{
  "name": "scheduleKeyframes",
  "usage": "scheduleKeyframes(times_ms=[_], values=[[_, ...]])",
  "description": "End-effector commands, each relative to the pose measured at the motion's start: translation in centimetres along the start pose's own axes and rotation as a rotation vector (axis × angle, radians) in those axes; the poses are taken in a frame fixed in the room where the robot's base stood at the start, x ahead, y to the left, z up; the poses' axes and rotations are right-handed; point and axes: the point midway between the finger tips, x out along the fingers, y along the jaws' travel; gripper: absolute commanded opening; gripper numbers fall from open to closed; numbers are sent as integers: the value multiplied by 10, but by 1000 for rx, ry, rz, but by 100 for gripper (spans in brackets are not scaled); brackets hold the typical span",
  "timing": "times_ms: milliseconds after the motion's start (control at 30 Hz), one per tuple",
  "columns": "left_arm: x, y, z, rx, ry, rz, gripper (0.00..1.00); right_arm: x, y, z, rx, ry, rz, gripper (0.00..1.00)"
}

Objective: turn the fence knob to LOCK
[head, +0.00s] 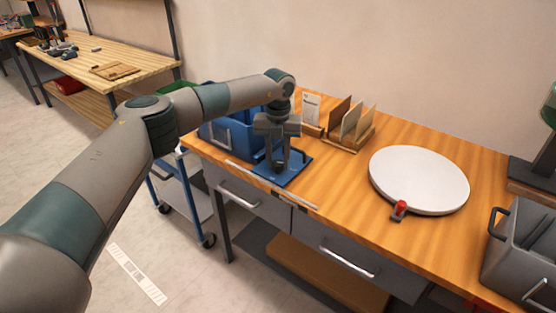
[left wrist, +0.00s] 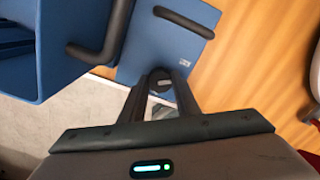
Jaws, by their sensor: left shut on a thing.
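The blue fixture plate (head: 296,172) lies flat near the front edge of the wooden bench. It also shows in the left wrist view (left wrist: 150,45), with a black bar and a small white label. My left gripper (head: 280,166) points down over this plate. In the left wrist view its fingers (left wrist: 161,84) close in around a small dark round knob (left wrist: 160,75), which I take to be the fence knob. The gripper hides most of the knob in the head view. I cannot read a LOCK mark or the knob's angle. My right gripper is not in view.
A blue bin (head: 218,132) stands just left of the plate. Behind are upright cards in a wooden rack (head: 345,138). A white round disc (head: 420,178) with a red-topped piece (head: 400,208) lies to the right. A grey bin (head: 518,255) stands far right.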

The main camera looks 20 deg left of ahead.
Motion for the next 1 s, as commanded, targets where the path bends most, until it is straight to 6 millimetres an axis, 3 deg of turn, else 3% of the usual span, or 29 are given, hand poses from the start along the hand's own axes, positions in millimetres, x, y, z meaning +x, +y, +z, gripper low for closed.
scheduleKeyframes(times_ms=[367,400,467,833,1000], values=[[-2,0,1,-8,-4,-2,6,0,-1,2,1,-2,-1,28],[-2,0,1,-8,-4,-2,34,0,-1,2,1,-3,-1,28],[-2,0,1,-8,-3,-2,48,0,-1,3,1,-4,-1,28],[-2,0,0,-6,-1,-1,48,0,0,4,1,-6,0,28],[-11,0,1,-6,-3,-1,48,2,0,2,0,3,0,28]])
